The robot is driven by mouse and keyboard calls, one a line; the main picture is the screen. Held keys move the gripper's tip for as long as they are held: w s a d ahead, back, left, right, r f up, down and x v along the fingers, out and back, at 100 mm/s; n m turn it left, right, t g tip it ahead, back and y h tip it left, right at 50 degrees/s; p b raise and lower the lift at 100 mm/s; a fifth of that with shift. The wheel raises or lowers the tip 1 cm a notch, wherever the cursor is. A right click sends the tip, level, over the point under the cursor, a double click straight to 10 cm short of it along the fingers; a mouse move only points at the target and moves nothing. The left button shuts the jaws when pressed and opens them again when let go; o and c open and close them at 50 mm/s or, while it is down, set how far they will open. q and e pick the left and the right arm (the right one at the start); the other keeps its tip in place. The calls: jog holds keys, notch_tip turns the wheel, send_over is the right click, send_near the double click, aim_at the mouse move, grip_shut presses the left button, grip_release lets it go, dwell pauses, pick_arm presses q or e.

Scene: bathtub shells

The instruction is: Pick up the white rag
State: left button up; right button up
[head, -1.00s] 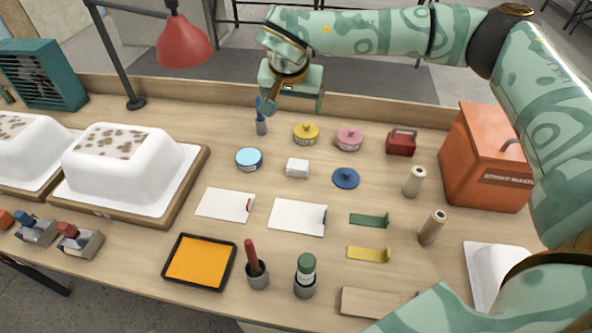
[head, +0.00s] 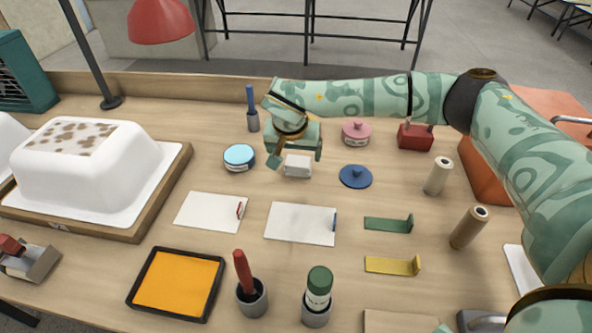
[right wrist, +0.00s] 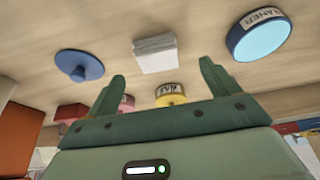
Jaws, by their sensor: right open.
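The white rag (head: 298,167) is a small folded white block lying on the bench, between the blue-topped tin and the blue lid. My right gripper (head: 297,157) is open and empty, above and just behind the rag, and overlaps its back edge in the head view. In the right wrist view the rag (right wrist: 156,53) lies just beyond the two spread fingertips (right wrist: 161,72), roughly centred between them and not between the fingers. The exact height of the fingers over the bench is hard to tell. My left gripper is not in view.
A blue-topped tin (head: 239,157) stands left of the rag and a blue lid (head: 356,176) right of it. A pink tin (head: 355,132) and a red box (head: 415,137) are behind right. White cards (head: 300,223) lie in front. A yellow tin (right wrist: 170,95) shows in the wrist view.

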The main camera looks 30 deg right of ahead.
aim_at(298, 161)
jog(key=b+x, duration=0.1)
jog(key=x, duration=0.1)
jog(key=b+x, duration=0.1)
jog(key=x, duration=0.1)
jog(key=b+x, duration=0.1)
jog(key=x, duration=0.2)
jog(key=shift+d, duration=0.35)
jog(key=shift+r, duration=0.25)
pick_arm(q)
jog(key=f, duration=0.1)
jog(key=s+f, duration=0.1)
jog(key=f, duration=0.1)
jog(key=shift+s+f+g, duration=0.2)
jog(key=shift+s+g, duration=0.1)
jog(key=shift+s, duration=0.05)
pick_arm(e)
jog(key=c, duration=1.1)
